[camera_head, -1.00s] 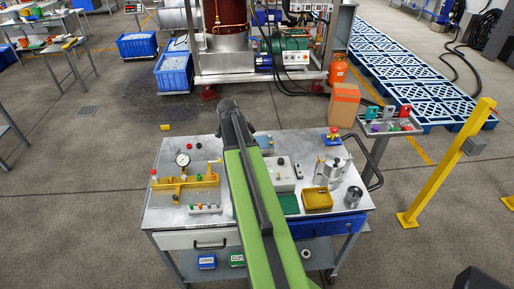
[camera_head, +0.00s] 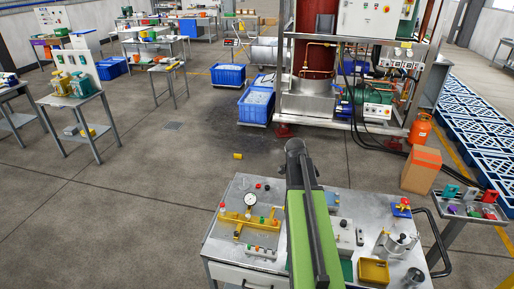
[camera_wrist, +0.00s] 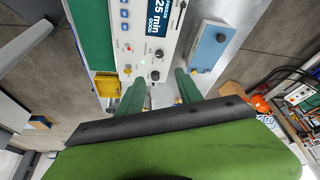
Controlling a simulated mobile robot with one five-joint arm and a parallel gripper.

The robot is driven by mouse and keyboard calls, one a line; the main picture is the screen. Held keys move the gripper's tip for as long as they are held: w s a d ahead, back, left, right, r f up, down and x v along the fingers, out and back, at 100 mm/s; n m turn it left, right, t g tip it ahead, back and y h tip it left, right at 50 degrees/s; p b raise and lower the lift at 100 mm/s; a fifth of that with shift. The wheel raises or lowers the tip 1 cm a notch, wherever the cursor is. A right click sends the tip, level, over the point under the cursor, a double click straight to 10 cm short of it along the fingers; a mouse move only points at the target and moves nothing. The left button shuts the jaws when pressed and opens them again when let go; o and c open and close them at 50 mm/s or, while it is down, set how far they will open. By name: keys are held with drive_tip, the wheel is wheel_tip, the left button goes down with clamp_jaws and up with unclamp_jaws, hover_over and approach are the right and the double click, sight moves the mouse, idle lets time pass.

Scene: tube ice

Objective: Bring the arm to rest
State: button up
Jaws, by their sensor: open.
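My green and black arm (camera_head: 311,220) reaches up from the bottom of the head view, over the metal work cart (camera_head: 228,228). Its far end stands near the cart's back edge, and the gripper itself cannot be made out there. In the wrist view my gripper (camera_wrist: 158,92) shows two green fingers spread apart, with nothing between them. Beyond the fingers is a white control box (camera_wrist: 152,45) with a lit display and knobs. I cannot tell how far the fingers are from it.
The cart carries a yellow gauge fixture (camera_head: 250,219), a yellow tray (camera_head: 373,271) and a metal clamp device (camera_head: 396,245). A cardboard box (camera_head: 420,171) and an orange gas cylinder (camera_head: 420,130) stand behind right. Open floor (camera_head: 120,200) lies to the left.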

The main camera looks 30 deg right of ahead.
drive_tip(key=w+a+f+n+t+b, duration=0.1)
drive_tip(key=w+a+f+n+b, duration=0.2)
drive_tip(key=a, duration=0.7)
drive_tip(key=w+a+f+n+b, duration=0.1)
drive_tip(key=w+a+f+b, duration=0.2)
drive_tip(key=a+f+b, duration=0.5)
drive_tip(key=s+a+f+n+y, duration=0.1)
drive_tip(key=s+a+n+y, duration=0.1)
drive_tip(key=a+n, duration=0.6)
drive_tip(key=s+a+f+n+y, duration=0.1)
drive_tip(key=s+a+n+y, duration=0.1)
drive_tip(key=a+n, duration=0.7)
drive_tip(key=s+a, duration=0.1)
drive_tip(key=a, duration=0.3)
drive_tip(key=shift+s+a+n, duration=0.25)
drive_tip(key=shift+s+n, duration=0.05)
drive_tip(key=shift+s, duration=0.1)
